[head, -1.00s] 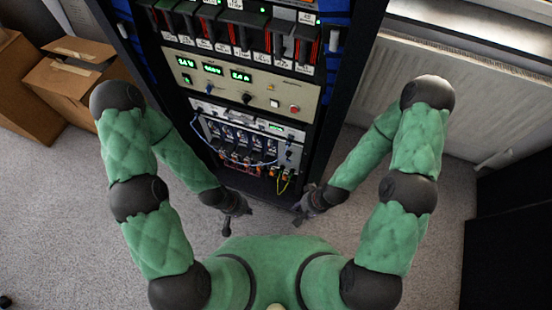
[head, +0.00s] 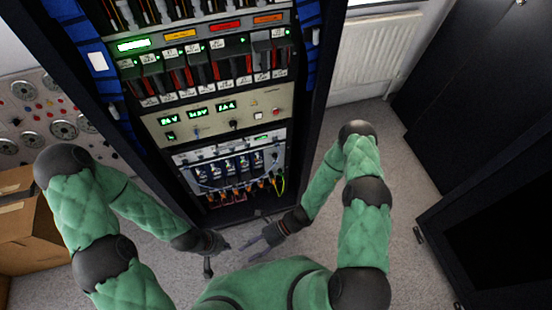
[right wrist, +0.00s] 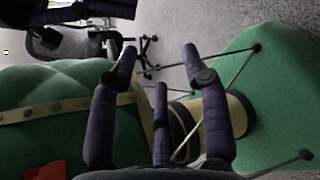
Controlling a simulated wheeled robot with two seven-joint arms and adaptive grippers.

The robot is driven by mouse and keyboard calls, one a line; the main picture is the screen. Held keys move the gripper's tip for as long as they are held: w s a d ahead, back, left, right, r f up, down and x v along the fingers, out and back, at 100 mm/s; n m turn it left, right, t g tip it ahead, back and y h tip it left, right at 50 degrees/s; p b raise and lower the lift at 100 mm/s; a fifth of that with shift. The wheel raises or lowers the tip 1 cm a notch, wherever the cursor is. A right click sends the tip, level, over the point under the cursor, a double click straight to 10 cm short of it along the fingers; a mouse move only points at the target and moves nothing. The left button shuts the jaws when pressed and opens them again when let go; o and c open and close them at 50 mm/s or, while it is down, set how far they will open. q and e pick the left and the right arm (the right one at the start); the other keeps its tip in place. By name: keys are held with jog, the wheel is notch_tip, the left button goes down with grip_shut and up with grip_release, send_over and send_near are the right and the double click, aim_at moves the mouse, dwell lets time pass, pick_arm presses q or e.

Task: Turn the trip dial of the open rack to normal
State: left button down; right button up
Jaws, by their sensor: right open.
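The open rack (head: 309,70) stands upright in the head view, its front full of modules. Its beige panel (head: 205,131) carries green displays, a small black knob (head: 234,125), a white button and a red button. I cannot read the labels, so I cannot tell which control is the trip dial. My left gripper (head: 214,248) is low in front of the rack, too small to tell its state. My right gripper (head: 268,239) is also low in front, apart from the rack. In the right wrist view its fingers (right wrist: 160,70) are spread and empty.
A grey panel (head: 40,110) with several round dials stands left of the rack, above cardboard boxes (head: 35,235). Dark cabinets (head: 480,100) are at the right, and a radiator (head: 375,55) is behind. Wires hang at the lower rack module (head: 232,160). Grey carpet is open right of the rack.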

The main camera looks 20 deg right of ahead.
jog(key=w+a+r+m+t+y+p, duration=0.1)
jog(key=w+m+t+y+p, duration=0.1)
jog(key=w+m+t, duration=0.55)
jog(key=m+t+h+p, duration=0.3)
jog(key=m+t+h, duration=1.1)
jog(key=m, duration=0.7)
send_near(275, 157)
jog(key=w+b, duration=0.2)
jog(key=w, duration=0.6)
jog(key=shift+w+a+f+g+h, duration=0.25)
jog(key=shift+f+g+h, duration=0.05)
jog(key=shift+g, duration=0.05)
jog(key=shift+c, duration=0.3)
grip_shut()
